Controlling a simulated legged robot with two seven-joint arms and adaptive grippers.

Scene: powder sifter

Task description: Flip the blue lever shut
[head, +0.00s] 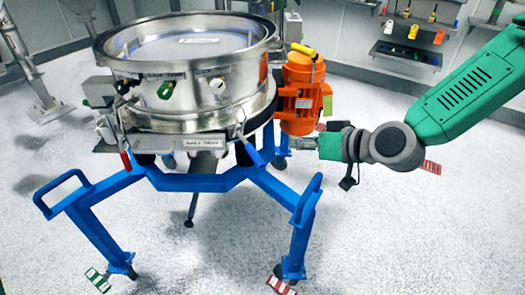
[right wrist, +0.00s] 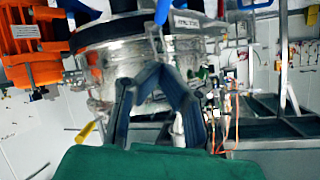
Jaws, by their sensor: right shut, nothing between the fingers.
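The blue lever (head: 253,153) hangs at the lower front of the steel sifter (head: 195,95), to the right of the label plate. It blends with the blue frame behind it, so its exact position is hard to tell. In the right wrist view, which looks upside down, a blue handle (right wrist: 162,12) shows at the top beside the label. My right gripper (head: 291,143) is to the right of the lever and below the orange motor, apart from the lever in the picture. Its fingers (right wrist: 156,70) meet at the tips and hold nothing. My left gripper is not in view.
The orange motor (head: 302,90) stands just above my right gripper. The blue stand (head: 200,182) spreads its legs below the sifter. A red-tipped lever (head: 126,161) hangs at the left. Wall shelves (head: 405,55) are far behind.

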